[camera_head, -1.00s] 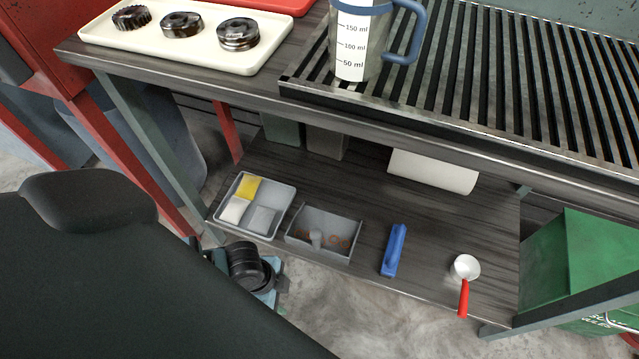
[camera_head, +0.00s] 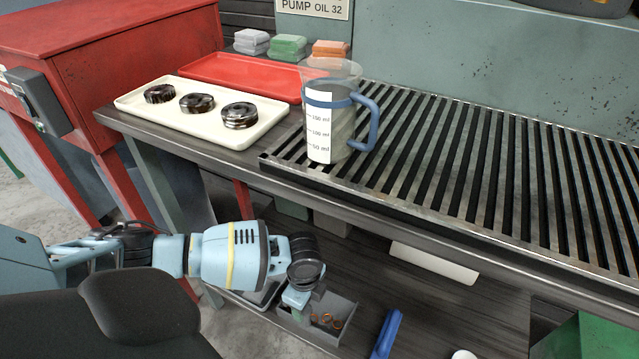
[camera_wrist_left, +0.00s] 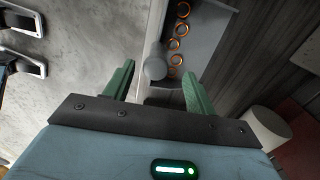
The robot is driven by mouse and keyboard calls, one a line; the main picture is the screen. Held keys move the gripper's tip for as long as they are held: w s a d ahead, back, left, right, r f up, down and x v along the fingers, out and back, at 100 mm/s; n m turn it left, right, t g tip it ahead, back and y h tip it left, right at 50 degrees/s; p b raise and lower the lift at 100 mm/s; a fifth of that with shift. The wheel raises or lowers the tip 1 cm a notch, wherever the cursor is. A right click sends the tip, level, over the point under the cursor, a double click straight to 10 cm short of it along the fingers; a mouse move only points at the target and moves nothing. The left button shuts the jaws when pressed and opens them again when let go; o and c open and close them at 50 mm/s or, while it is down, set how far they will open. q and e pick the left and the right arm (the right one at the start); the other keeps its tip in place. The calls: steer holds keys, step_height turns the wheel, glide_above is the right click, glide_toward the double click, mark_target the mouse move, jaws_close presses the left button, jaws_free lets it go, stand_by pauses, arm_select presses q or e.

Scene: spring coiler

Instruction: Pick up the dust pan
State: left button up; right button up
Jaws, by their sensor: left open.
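The grey dust pan (camera_head: 342,318) sits on the lower shelf, with several copper-coloured rings in it. In the left wrist view the pan (camera_wrist_left: 203,28) is at the top, and its rounded grey handle (camera_wrist_left: 156,62) points down between the fingertips. My left gripper (camera_head: 298,308) reaches in from the left over the pan's left side and partly hides it. In the wrist view its green fingers (camera_wrist_left: 158,72) are open and empty. They stand on either side of the handle's end; whether they touch it I cannot tell. My right gripper is out of view.
On the shelf, a blue brush-like tool (camera_head: 387,335) lies right of the pan, and a grey tray (camera_head: 262,293) is left, partly hidden. The bench edge (camera_head: 350,222) overhangs the shelf. A measuring jug (camera_head: 325,135) and a cream tray (camera_head: 200,128) stand on the bench.

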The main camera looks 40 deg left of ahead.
mark_target(306, 318)
arm_select(q)
steer(key=shift+a+f+b, duration=0.1)
steer(key=shift+f+b, duration=0.45)
steer(key=shift+f, duration=0.85)
steer(key=f+b, duration=0.2)
steer(key=f, duration=0.1)
steer(key=f+b, duration=0.1)
steer(key=f, duration=0.1)
steer(key=shift+s+d+f, duration=0.1)
steer(key=shift+s+d, duration=0.1)
steer(key=shift+s, duration=0.05)
steer(key=c, duration=1.2)
jaws_close()
